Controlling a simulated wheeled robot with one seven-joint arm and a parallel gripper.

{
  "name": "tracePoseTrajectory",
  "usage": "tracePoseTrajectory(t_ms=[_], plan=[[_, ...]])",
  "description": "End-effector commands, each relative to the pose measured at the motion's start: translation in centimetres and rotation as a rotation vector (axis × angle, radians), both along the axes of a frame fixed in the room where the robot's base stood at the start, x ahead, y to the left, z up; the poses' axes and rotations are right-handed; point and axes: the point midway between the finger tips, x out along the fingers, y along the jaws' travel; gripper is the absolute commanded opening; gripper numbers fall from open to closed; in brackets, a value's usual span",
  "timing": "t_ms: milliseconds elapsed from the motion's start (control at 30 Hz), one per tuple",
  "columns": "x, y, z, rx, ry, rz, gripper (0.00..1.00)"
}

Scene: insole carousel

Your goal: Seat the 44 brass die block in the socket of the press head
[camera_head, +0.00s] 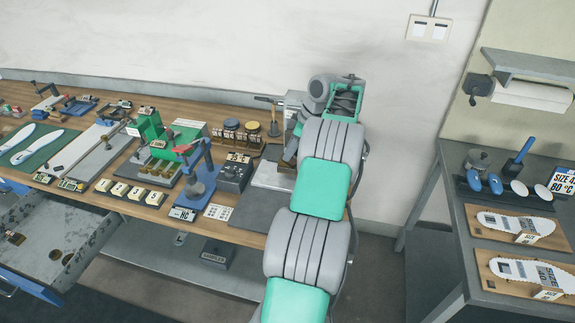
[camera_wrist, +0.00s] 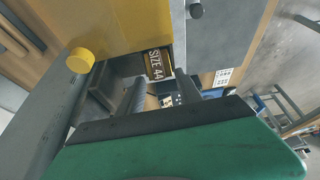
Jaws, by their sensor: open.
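In the wrist view my gripper (camera_wrist: 160,95) is open, its dark fingers apart beyond the green wrist housing. A dark plate reading SIZE 44 (camera_wrist: 155,63) shows between and beyond them. I cannot tell what it is fixed to, or whether the fingers touch anything. A large yellow surface (camera_wrist: 122,28) fills the upper left, close to the camera. I cannot single out the 44 brass die block. In the head view my arm reaches to the back of the bench, beside a grey machine (camera_head: 297,100). A green press-like machine (camera_head: 148,125) stands left of it; I cannot tell which holds the socket.
On the wooden bench (camera_head: 232,235) are several small numbered blocks (camera_head: 120,190), a blue lever tool (camera_head: 205,165) and a dark box (camera_head: 236,173). An open drawer (camera_head: 85,232) with small brass pieces juts out at lower left. A grey side table (camera_head: 462,222) stands at right.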

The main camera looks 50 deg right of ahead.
Motion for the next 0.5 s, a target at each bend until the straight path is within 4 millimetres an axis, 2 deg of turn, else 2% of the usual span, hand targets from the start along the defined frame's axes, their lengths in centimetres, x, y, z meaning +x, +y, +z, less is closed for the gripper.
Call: tracePoseTrajectory(t_ms=[67,267,500], plan=[[0.31,0.14,-0.68,-0.001,0.0,0.0,0.42],[0.27,0.06,-0.71,-0.003,0.0,-0.002,0.42],[0.28,0.07,-0.71,-0.002,-0.001,-0.003,0.23]])
